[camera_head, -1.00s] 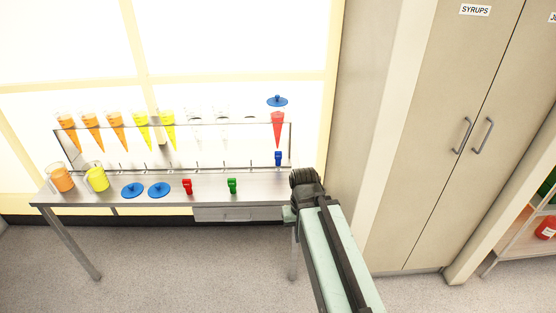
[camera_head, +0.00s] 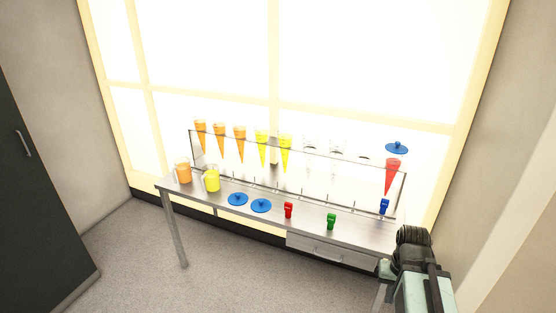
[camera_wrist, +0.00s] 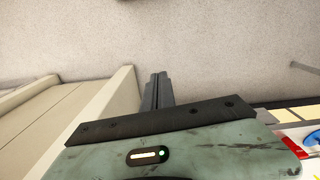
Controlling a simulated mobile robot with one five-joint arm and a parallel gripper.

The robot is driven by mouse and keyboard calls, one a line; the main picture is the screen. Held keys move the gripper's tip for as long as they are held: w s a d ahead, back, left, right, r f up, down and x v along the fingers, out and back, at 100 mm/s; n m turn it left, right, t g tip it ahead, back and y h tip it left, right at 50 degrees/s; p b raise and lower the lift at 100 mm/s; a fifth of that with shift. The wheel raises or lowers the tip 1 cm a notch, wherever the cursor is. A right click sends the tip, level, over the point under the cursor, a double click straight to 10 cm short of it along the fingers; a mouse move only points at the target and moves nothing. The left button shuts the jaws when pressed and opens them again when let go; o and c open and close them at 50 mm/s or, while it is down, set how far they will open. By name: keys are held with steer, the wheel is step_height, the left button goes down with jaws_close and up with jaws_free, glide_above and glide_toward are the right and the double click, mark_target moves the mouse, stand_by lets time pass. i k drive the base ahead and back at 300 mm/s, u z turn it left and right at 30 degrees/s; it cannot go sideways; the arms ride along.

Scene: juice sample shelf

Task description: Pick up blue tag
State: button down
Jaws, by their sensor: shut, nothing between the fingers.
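The blue tag (camera_head: 383,206) is at the right end of the table, below the red-filled cone at the right end of the clear rack. My gripper (camera_head: 414,236) is in front of the table's right end, to the right of and nearer than the tag, and apart from it. In the wrist view my gripper (camera_wrist: 159,78) has its fingers together with nothing between them, over bare floor. A blue thing shows at the right edge of the wrist view; I cannot tell if it is the tag.
The metal table (camera_head: 270,225) holds a red tag (camera_head: 288,210), a green tag (camera_head: 331,221), two blue lids (camera_head: 261,205) and two juice jugs (camera_head: 212,180). The clear rack (camera_head: 300,150) holds several cones. A dark cabinet (camera_head: 40,200) stands left. The floor (camera_head: 130,250) in front is clear.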

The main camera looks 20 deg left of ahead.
mark_target(385, 203)
steer(key=u, duration=0.35)
steer(key=i, duration=1)
steer(key=u, duration=0.8)
steer(key=i, duration=1.05)
steer(key=z, duration=0.15)
